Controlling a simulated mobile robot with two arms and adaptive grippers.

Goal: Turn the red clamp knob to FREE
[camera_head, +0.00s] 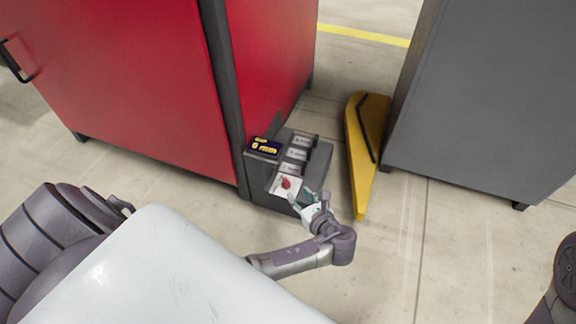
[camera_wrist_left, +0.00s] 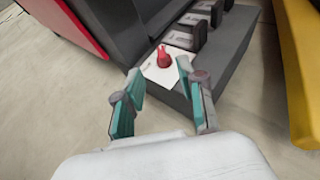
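The red clamp knob (camera_head: 286,183) sits on a white plate (camera_head: 279,188) at the near end of a dark grey control unit (camera_head: 256,187). In the left wrist view the red knob (camera_wrist_left: 163,56) stands up from its white plate (camera_wrist_left: 157,72), a little beyond my fingertips. The markings on the plate are too small to read. My left gripper (camera_head: 303,202) is just in front of the knob, apart from it. In the left wrist view its two teal fingers (camera_wrist_left: 158,84) are spread, with nothing between them. My right gripper is not in view.
A display (camera_head: 264,146) and several labelled plates (camera_head: 297,154) are on the unit. A red cabinet (camera_head: 130,80) stands behind left. A yellow piece (camera_head: 366,150) and a grey cabinet (camera_head: 480,100) stand to the right. The floor (camera_head: 420,250) at front right is clear.

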